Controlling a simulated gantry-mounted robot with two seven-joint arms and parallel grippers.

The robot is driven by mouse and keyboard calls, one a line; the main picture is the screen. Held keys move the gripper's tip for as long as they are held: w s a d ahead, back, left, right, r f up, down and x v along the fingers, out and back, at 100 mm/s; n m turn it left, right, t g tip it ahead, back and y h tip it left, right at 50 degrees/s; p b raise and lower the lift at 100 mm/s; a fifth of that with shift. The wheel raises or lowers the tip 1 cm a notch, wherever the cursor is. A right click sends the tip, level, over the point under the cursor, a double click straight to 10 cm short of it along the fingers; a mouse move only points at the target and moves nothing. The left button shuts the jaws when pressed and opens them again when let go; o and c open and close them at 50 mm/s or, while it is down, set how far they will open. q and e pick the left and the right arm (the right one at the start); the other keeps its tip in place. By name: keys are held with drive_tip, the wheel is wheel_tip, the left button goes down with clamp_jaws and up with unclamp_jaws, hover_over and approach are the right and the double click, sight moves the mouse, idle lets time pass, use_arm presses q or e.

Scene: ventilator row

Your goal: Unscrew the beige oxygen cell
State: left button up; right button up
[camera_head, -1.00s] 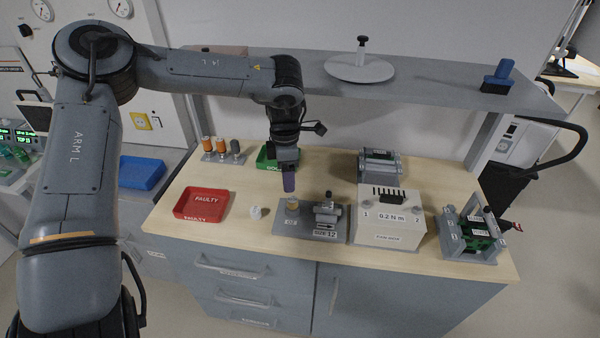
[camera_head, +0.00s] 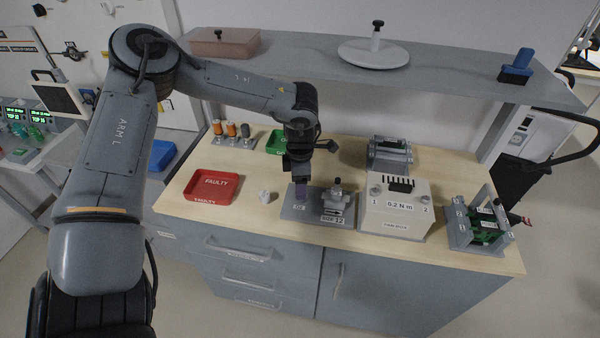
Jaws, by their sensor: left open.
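The grey fixture plate (camera_head: 288,212) stands near the front of the bench, with an O2 label on its left part and a SIZE 12 label on its right part. The beige oxygen cell's place on the left part is covered by my left gripper (camera_head: 302,190), so I cannot make out the cell. My right gripper is not in view.
A red FAULTY tray (camera_head: 228,197) and a small white piece (camera_head: 265,197) lie to the left. A green tray (camera_head: 274,142) and a rack of cells (camera_head: 232,142) stand behind. A 0.2 N m box (camera_head: 396,220) stands close on the right. A shelf (camera_head: 440,84) hangs above the back.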

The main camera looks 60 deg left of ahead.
use_arm(q)
drive_tip(key=shift+f, duration=0.4)
drive_tip(key=c, duration=1.1)
drive_tip(key=o, duration=0.4)
drive_tip(key=c, duration=0.4)
drive_tip(key=shift+o, duration=0.2)
drive_tip(key=n+b, duration=0.2)
drive_tip(key=n, duration=0.1)
drive_tip(key=shift+f, duration=0.15)
drive_tip(key=shift+n+b, duration=0.45)
drive_tip(key=shift+n, duration=1.15)
